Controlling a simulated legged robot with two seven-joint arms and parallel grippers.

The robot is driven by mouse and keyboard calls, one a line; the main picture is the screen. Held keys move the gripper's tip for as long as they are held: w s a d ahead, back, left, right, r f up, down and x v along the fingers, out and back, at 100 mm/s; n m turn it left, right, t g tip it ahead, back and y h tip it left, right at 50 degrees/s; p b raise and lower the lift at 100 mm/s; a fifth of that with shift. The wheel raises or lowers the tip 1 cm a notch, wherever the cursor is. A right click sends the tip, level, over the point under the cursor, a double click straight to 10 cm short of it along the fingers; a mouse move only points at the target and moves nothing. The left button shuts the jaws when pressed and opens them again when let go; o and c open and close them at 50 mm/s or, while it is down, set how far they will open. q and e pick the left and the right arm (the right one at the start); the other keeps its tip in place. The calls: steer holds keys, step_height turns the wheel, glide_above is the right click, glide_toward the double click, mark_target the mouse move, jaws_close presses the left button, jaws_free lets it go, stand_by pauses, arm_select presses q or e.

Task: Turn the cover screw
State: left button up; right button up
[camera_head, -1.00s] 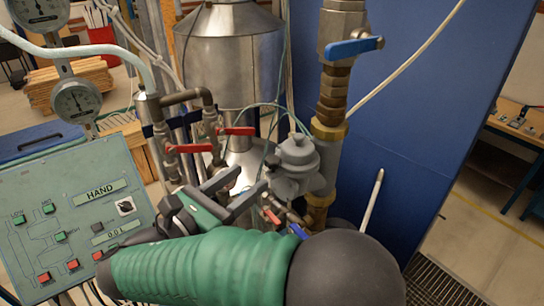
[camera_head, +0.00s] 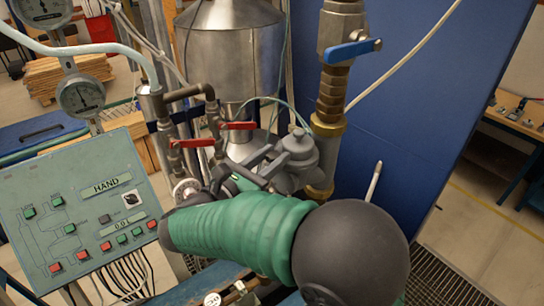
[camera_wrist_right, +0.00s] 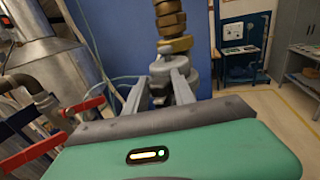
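The grey meter (camera_head: 297,155) sits on the vertical brass pipe in the head view, with a round cap on top. It also shows in the wrist view (camera_wrist_right: 160,68), beyond the fingers. My right gripper (camera_head: 268,159) is beside the meter on its left, fingers pointing at it. In the wrist view my right gripper (camera_wrist_right: 162,82) has its two fingers apart, with part of the grey meter visible between them. Whether they touch it I cannot tell. I cannot make out the cover screw. My left gripper is not in view.
A blue-handled valve (camera_head: 350,49) is on the pipe above the meter. Red valve handles (camera_head: 193,143) are left of the gripper. A control panel (camera_head: 85,205) stands at the left. A steel tank (camera_head: 232,55) and a blue wall (camera_head: 430,100) are behind.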

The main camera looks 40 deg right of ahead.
steer(key=shift+w+a, duration=0.1)
steer(key=shift+a, duration=0.05)
jaws_close()
steer(key=shift+r+m+g+p, duration=0.2)
steer(key=shift+m+g+p, duration=0.3)
steer(key=shift+g, duration=0.3)
steer(key=shift+w+m+g+p, duration=0.1)
steer(key=shift+m+g+p, duration=0.35)
steer(key=shift+g, duration=0.15)
steer(key=shift+m+g+p, duration=0.25)
steer(key=shift+g+p, duration=0.1)
steer(key=shift+g, duration=0.15)
steer(key=shift+f+m+g, duration=0.1)
steer(key=shift+m+g, duration=0.2)
steer(key=shift+g, duration=0.1)
